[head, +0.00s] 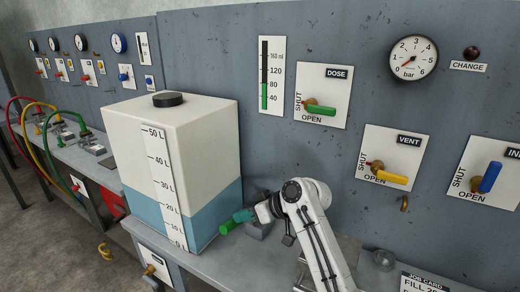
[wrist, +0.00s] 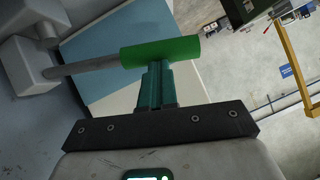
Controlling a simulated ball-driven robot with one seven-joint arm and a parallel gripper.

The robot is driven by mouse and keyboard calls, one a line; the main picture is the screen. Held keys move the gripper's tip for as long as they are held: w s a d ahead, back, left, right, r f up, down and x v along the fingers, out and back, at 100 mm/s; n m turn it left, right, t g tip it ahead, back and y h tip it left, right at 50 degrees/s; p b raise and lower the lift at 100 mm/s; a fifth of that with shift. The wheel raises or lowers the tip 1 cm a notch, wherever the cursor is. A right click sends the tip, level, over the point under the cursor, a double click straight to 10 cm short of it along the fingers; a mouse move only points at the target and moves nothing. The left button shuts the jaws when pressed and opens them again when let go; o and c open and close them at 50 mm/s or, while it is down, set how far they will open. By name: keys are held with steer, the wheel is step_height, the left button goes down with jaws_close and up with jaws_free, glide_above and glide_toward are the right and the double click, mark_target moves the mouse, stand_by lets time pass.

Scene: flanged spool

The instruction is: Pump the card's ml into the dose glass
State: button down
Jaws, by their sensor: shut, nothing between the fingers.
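The pump handle is a green cylinder (head: 229,226) on a grey rod, low beside the tank; the wrist view also shows the green handle (wrist: 160,51), its rod running left to a grey block. My gripper (head: 243,215) is shut and empty. Its teal fingertips (wrist: 155,68) are at the handle's side, not around it; they look in contact or nearly so. The dose gauge (head: 264,75) on the panel has a green column to about 80 ml. The job card (head: 424,281) is cut off at the bottom edge, its figure unreadable.
The white tank (head: 160,125) holds blue liquid between the 20 and 30 L marks, close to my gripper. On the panel are the green DOSE lever (head: 320,109), yellow VENT lever (head: 391,177), blue lever (head: 490,177) and a bar dial (head: 413,58).

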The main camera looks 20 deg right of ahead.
steer(key=s+d+r+m+y+b, duration=0.15)
steer(key=s+d+r, duration=0.25)
steer(key=d+r, duration=0.65)
steer(key=w+a+r+n+g+h, duration=0.2)
steer(key=w+a+r+g+h, duration=0.2)
steer(key=a+r+g+h, duration=0.1)
steer(key=shift+a+r+n+h, duration=0.2)
steer(key=shift+r+n+h, duration=0.15)
steer(key=shift+r+h, duration=0.25)
steer(key=shift+w, duration=0.1)
stand_by(1.3)
